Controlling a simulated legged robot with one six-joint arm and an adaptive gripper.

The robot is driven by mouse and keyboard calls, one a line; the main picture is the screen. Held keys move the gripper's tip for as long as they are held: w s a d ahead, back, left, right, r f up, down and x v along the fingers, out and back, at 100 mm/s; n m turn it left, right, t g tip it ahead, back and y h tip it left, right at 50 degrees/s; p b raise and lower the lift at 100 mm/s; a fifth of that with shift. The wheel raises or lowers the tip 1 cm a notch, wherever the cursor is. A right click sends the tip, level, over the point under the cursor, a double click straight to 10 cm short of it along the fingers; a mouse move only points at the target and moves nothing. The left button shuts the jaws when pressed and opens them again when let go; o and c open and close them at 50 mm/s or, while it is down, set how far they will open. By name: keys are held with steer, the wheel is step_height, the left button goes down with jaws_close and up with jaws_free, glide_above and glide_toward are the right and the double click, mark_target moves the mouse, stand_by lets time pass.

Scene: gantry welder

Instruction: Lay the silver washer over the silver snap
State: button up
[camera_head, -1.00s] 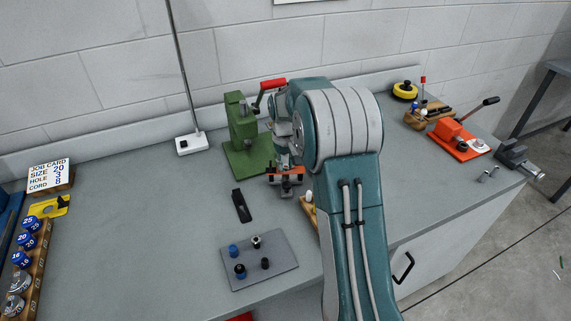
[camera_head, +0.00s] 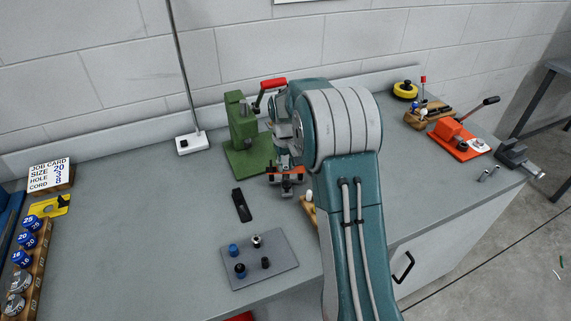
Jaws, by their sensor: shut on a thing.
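My gripper (camera_head: 287,178) is low over the bench, just in front of the green press, with its orange-tipped fingers pointing down. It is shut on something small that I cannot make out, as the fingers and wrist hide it. I cannot make out the silver washer or the silver snap for certain. A wooden block (camera_head: 308,208) with a white peg stands beside my gripper, partly hidden by my arm.
The green press (camera_head: 243,140) with a red handle stands behind my gripper. A grey plate (camera_head: 260,260) with several small posts and a black strip (camera_head: 241,205) lie in front. An orange lever tool (camera_head: 455,140) stands at right.

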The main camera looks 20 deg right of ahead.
steer(key=shift+r, duration=0.3)
stand_by(1.4)
steer(key=o, duration=0.7)
step_height(320, 180, up, 11)
steer(key=s+a+r+t, duration=0.1)
steer(key=s+a+r, duration=0.3)
steer(key=s+r, duration=0.3)
steer(key=s+a+t, duration=0.1)
steer(key=s+a, duration=0.1)
steer(key=s, duration=0.6)
steer(key=s+a+t, duration=0.2)
steer(key=s+a, duration=0.1)
steer(key=s, duration=0.5)
steer(key=s+a+f+t, duration=0.1)
steer(key=s+a, duration=0.1)
steer(key=s, duration=0.7)
steer(key=shift+a+t, duration=0.3)
